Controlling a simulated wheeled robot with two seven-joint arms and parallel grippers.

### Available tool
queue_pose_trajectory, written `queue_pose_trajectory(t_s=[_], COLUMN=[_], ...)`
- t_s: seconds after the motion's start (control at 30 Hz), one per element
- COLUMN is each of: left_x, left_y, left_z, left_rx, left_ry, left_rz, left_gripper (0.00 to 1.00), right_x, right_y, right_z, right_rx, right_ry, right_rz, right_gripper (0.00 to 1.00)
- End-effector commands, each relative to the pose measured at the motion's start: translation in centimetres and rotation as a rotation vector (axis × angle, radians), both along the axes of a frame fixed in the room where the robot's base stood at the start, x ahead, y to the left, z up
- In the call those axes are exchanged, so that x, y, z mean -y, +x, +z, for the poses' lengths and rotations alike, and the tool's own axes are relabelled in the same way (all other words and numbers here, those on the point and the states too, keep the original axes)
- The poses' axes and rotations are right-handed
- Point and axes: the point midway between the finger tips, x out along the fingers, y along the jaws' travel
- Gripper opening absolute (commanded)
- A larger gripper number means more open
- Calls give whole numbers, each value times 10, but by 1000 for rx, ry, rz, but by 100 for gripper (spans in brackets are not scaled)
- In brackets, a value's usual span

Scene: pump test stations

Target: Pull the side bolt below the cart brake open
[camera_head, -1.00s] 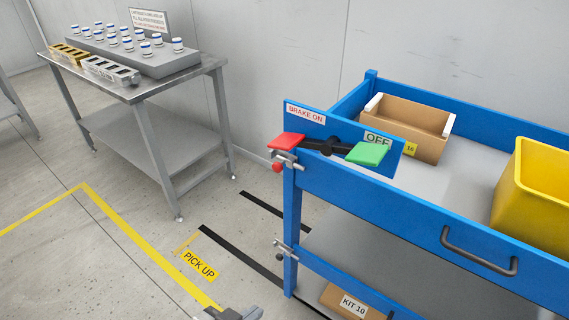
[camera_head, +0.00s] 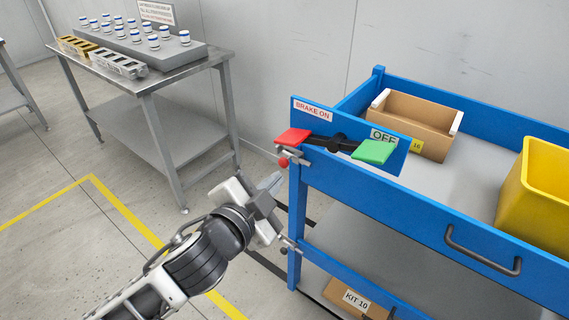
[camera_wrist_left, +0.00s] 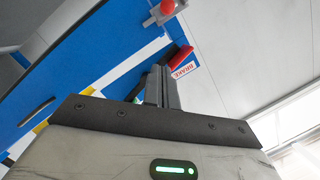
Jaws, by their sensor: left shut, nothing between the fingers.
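The brake on the blue cart (camera_head: 420,215) has a red pad (camera_head: 293,136) by the BRAKE ON label and a green pad (camera_head: 374,152) by the OFF label, joined by a black lever. Just below the red pad, at the cart's left corner, a metal side bolt with a red knob (camera_head: 283,162) sticks out. My left gripper (camera_head: 272,182) is shut and empty, just below the red knob and apart from it. In the left wrist view the fingers (camera_wrist_left: 160,82) point toward the red brake pad (camera_wrist_left: 180,56); the red knob (camera_wrist_left: 167,7) is at the top edge. My right gripper is not in view.
The cart holds a cardboard box (camera_head: 420,125) and a yellow bin (camera_head: 540,190). A steel table (camera_head: 150,95) stands behind left, with open floor before it.

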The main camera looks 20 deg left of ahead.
Motion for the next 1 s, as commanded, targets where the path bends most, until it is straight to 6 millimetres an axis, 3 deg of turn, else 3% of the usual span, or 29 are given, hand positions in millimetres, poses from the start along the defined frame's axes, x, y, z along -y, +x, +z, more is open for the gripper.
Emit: queue_pose_trajectory(t_s=[0.17, 0.53, 0.73, 1.0], left_x=[4, 17, -3, -10], left_y=[22, 97, 102, 104], left_z=[-2, -16, -39, -46], left_rx=[1, 0, -3, -2], left_ry=[0, -2, 0, -1], left_rz=[0, 0, 0, -1], left_gripper=[0, 0, 0, 0], right_x=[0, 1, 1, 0], right_y=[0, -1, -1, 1], right_z=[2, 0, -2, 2], right_rx=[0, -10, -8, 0], right_ry=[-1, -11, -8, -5], right_rz=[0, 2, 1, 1], right_gripper=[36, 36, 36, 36])
